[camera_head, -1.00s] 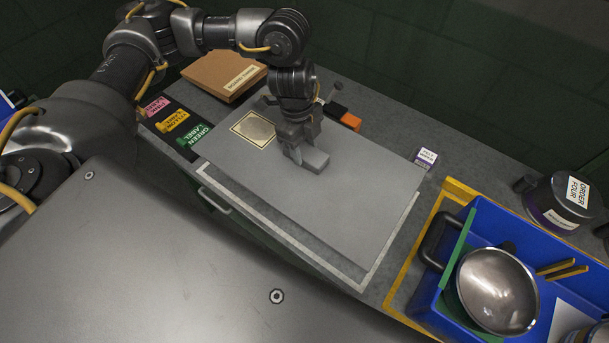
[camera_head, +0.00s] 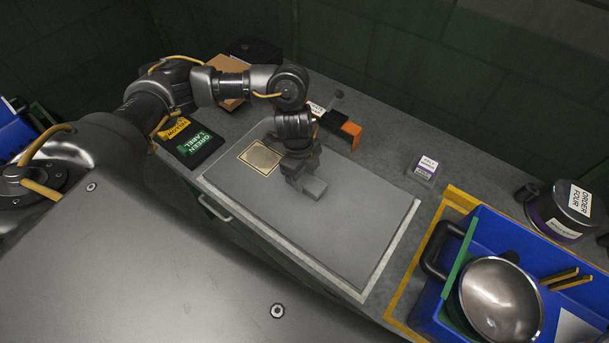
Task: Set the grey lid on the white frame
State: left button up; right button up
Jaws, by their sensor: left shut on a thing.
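The grey lid (camera_head: 345,228) is a large flat panel with a cream-bordered square label (camera_head: 260,158) near its left end. It lies over the white frame (camera_head: 375,275) on the counter. The frame's pale border shows along the lid's front and right sides, and the lid looks roughly lined up with it. I cannot tell whether the lid touches the frame. My left gripper (camera_head: 302,178) points down over the lid and is shut on its grey block-like handle, partly hiding it. My right gripper is not in view.
A blue crate (camera_head: 488,222) with a metal bowl (camera_head: 500,298) stands at the right. Behind the lid are an orange-and-black item (camera_head: 350,133) and a small labelled box (camera_head: 426,167). Green and yellow label cards (camera_head: 196,145) lie left. A labelled tin (camera_head: 562,212) stands far right.

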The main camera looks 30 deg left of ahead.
pick_arm(q)
jog(key=o, duration=1.3)
jog(key=shift+f, duration=0.15)
jog(key=shift+r, duration=0.35)
jog(key=r, duration=0.4)
jog(key=a+r, duration=0.1)
jog(key=r, duration=0.6)
jog(key=shift+w+a+r, duration=0.1)
jog(key=shift+a+r, duration=0.2)
jog(key=shift+a, duration=0.05)
